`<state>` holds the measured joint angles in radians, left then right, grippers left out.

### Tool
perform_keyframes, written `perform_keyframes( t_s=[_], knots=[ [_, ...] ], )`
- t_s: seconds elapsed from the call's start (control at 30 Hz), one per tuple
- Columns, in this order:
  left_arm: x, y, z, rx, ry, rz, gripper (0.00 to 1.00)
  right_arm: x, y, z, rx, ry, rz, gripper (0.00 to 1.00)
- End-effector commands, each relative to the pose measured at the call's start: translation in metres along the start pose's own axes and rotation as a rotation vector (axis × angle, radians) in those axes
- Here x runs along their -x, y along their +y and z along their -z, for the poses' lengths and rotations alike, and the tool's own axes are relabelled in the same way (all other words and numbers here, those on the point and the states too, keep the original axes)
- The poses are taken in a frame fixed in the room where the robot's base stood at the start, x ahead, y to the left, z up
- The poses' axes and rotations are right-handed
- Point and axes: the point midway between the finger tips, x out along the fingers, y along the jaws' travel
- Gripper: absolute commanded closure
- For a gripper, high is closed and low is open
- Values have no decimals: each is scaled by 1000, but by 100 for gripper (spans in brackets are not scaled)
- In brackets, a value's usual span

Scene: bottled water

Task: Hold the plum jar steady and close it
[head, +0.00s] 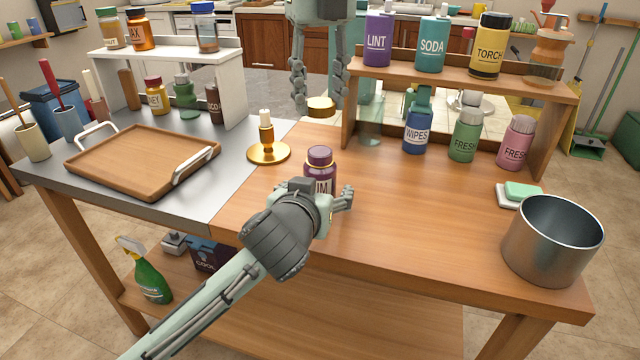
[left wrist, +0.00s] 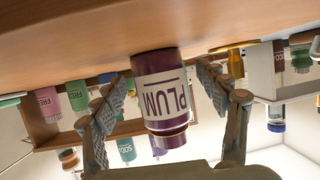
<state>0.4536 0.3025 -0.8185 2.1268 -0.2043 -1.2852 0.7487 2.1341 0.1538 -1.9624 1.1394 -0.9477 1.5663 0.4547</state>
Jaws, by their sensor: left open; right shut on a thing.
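The plum jar (head: 319,160) stands upright on the wooden worktop, purple with a white label and a gold ring near its top. My left gripper (head: 328,198) is in front of it and hides its lower part. In the left wrist view, which is upside down, the plum jar (left wrist: 163,95) stands between the two spread fingers of my left gripper (left wrist: 163,72), with a gap on each side. My right gripper (head: 321,100) hangs beyond the jar, shut on a round gold lid (head: 320,108). The lid is above and apart from the jar.
A gold candle holder (head: 268,150) stands left of the jar. A wooden tray (head: 140,158) lies farther left. A shelf (head: 460,78) with several bottles stands at the back right. A metal pot (head: 553,245) is at the right.

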Motion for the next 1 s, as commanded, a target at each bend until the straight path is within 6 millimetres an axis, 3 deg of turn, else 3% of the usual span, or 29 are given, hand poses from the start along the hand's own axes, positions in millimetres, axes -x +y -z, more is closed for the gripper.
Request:
perform_keyframes(
  t_s=[0.2, 0.5, 1.0],
  knots=[
    [-15, 0, 0, 0, 0, 0, 27, 0, 0, 0, 0, 0, 0, 70],
    [-16, 1, 0, 1, 0, -1, 27, 0, 0, 0, 0, 0, 0, 70],
    [-16, 0, 0, 0, 0, -1, 89, 0, 0, 0, 0, 0, 0, 70]
  ],
)
